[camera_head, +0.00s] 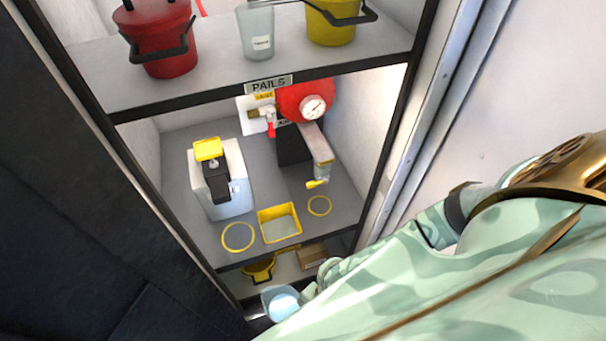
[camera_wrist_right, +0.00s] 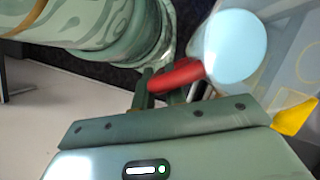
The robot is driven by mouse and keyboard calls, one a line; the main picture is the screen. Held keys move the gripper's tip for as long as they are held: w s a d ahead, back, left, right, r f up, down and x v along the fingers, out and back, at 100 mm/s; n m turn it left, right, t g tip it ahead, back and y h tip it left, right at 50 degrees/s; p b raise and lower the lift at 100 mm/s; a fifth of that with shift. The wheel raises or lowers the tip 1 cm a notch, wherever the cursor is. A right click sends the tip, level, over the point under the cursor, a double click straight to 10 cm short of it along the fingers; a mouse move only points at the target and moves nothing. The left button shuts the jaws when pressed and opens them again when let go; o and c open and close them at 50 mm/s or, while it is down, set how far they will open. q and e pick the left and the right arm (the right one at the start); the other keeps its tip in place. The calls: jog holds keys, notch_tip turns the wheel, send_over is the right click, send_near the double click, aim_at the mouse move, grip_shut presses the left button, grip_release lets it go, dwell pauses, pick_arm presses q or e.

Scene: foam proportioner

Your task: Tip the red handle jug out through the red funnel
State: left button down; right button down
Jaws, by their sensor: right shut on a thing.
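The jug (camera_head: 281,302), with pale blue inside its round mouth, is low in the head view, in front of the cabinet. In the right wrist view, the jug (camera_wrist_right: 235,45) shows its red handle (camera_wrist_right: 175,76). My right gripper (camera_wrist_right: 168,92) is shut on that handle; in the head view my right arm largely hides it. The jug is held clear of the shelves; its tilt is hard to tell. I cannot make out a red funnel in either view. My left gripper is not in view.
The middle shelf holds a white canister (camera_head: 232,182), a yellow tray (camera_head: 279,222), two yellow rings (camera_head: 238,237) and a red gauge unit (camera_head: 296,98). A red pail (camera_head: 166,40), clear beaker (camera_head: 258,30) and yellow pail (camera_head: 331,24) stand above. A cabinet post (camera_head: 398,130) borders the right.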

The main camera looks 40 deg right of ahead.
jog(key=s+r+p, duration=0.1)
jog(key=s+p, duration=0.3)
jog(key=s, duration=0.4)
jog(key=shift+p, duration=0.3)
jog(key=shift+w, duration=0.1)
